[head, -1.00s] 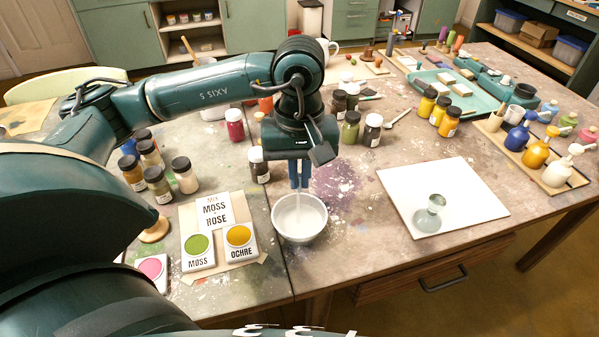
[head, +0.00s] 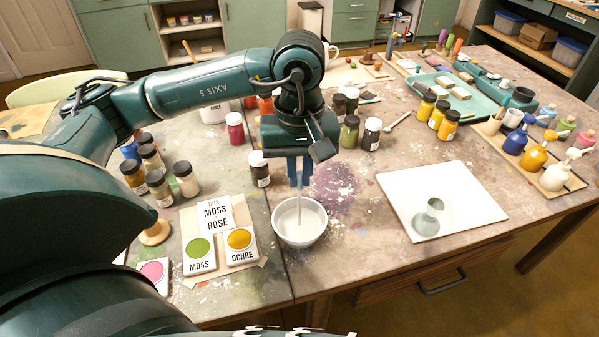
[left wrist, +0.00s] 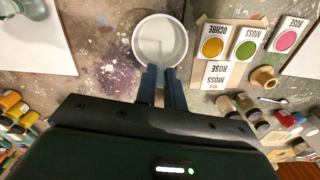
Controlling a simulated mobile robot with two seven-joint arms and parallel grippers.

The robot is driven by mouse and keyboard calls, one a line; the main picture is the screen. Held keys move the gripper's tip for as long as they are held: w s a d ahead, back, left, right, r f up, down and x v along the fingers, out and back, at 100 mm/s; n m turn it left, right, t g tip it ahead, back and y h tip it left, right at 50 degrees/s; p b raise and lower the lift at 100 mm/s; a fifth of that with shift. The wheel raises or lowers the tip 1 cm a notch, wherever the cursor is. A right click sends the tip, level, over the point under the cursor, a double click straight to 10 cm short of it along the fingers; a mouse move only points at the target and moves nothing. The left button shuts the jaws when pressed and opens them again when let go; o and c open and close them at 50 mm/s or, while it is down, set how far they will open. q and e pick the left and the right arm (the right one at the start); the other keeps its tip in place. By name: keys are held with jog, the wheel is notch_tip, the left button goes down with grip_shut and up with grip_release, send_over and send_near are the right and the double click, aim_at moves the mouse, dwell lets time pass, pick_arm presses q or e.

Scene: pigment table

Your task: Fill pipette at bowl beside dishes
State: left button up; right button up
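A white bowl (head: 282,236) stands on the table in the middle of the head view; the left wrist view also shows it (left wrist: 139,50). My left gripper (head: 299,184) is above the bowl, its blue fingers pointing down and shut on a thin, pale pipette (head: 299,205). The pipette hangs nearly upright with its lower end inside the bowl; whether the tip touches liquid is unclear. Left of the bowl are the moss dish (head: 199,250), the ochre dish (head: 240,240) and the pink rose dish (head: 153,272). My right gripper is not in view.
A card (head: 214,213) reading "MIX MOSS ROSE" lies behind the dishes. A dark-capped jar (head: 260,172) stands close behind the bowl, with more jars around. A white board (head: 462,190) with a small grey-green vessel (head: 428,218) lies to the right.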

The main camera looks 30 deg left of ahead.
pick_arm(q)
jog(key=shift+r+p, duration=2.1)
jog(key=shift+r, duration=1.95)
